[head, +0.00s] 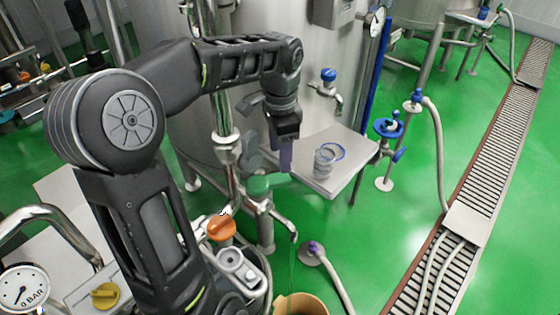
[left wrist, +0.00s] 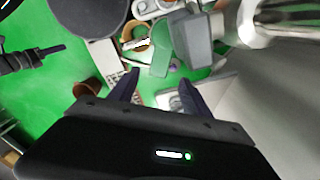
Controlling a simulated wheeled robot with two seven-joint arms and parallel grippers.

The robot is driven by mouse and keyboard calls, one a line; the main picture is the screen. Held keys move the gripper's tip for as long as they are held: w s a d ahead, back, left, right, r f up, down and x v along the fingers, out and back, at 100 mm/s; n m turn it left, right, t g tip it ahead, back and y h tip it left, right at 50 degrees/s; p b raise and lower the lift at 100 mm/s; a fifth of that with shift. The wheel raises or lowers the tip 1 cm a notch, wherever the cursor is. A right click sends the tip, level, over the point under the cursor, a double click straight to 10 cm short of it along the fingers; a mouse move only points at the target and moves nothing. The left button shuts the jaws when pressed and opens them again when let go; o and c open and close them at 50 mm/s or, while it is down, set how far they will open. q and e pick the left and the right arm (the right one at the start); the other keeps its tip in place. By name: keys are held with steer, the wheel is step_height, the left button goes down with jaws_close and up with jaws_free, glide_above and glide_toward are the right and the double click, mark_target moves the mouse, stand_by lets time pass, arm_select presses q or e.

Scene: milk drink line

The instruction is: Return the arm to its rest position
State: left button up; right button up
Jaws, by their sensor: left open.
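My left arm comes in from the left of the head view, raised and bent in front of a large steel tank (head: 330,60). My left gripper (head: 284,155) points down just left of a small steel shelf. In the left wrist view its two dark fingers (left wrist: 160,90) stand apart with nothing between them. Clear round containers (head: 325,158) stand on the shelf, apart from the gripper. My right gripper is not in the head view.
The steel shelf (head: 350,175) juts out from the tank. A blue-handled tap (head: 329,76) is above it and a blue valve (head: 388,127) to its right. An orange-handled valve (head: 221,227) and a tan container (head: 300,304) are below.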

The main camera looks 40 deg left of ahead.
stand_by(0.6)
arm_select(q)
steer(key=shift+w, duration=0.3)
steer(key=w+d+f+n+t+h, duration=0.1)
steer(key=w+d+f+n+t, duration=0.3)
steer(key=w+f, duration=0.3)
steer(key=d+f+n+t+h, duration=0.15)
steer(key=d+f+n, duration=0.25)
steer(key=d+f, duration=0.85)
steer(key=s+d+f+g, duration=0.1)
steer(key=s+d+f, duration=0.2)
steer(key=s+f, duration=0.3)
steer(key=s+d+f+g+h, duration=0.1)
steer(key=s+d+f, duration=0.3)
steer(key=s, duration=0.6)
steer(key=s+d+f+g, duration=0.3)
steer(key=s+d+f, duration=0.1)
steer(key=s+f, duration=0.3)
steer(key=shift+s+f+n+h, duration=0.3)
steer(key=shift+s+n+h, duration=0.1)
steer(key=shift+s, duration=0.15)
